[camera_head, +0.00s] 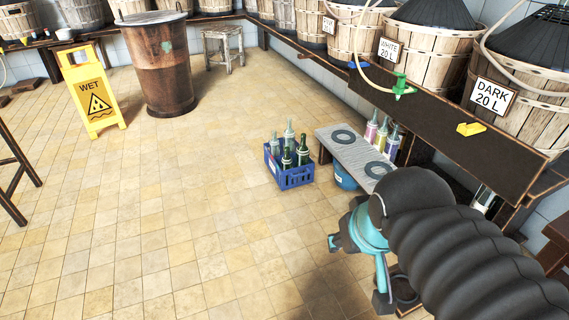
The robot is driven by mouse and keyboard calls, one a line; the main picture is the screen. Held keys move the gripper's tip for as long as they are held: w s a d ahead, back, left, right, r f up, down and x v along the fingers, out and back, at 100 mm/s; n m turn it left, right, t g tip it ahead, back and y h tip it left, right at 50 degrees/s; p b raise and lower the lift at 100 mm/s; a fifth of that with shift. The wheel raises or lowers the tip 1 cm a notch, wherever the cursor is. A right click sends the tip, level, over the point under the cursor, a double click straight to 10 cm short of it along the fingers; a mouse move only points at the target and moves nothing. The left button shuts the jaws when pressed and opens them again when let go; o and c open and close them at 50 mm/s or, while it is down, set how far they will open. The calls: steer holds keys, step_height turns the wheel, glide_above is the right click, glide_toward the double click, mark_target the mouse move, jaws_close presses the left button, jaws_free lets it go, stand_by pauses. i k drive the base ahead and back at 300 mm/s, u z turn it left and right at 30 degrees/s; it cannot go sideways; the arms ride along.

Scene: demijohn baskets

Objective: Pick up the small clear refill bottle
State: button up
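I cannot tell for certain which bottle is the small clear refill bottle. A blue crate (296,178) on the floor holds several upright bottles: pale greyish ones at the back, such as this pale bottle (289,136), and dark green ones such as this green bottle (303,156). A small pale, partly hidden object (484,199) shows under the dark shelf at right; I cannot tell what it is. My teal gripper (358,272) is at the lower right, nearer to me than the crate. Its fingers look spread apart with nothing visible between them.
A grey bench (349,153) with dark rings stands right of the crate, a blue bucket (345,176) under it. Pink, yellow and purple bottles (382,137) stand behind it. Labelled demijohn baskets (496,117) line the shelf (430,105). A yellow wet-floor sign (94,98) and barrel (160,70) stand left.

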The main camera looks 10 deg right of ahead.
mark_target(274, 143)
steer(key=u, duration=0.5)
steer(key=i, duration=0.65)
steer(key=u, duration=0.9)
steer(key=i, duration=2.15)
steer(key=z, duration=1.6)
steer(key=i, duration=0.6)
steer(key=z, duration=0.55)
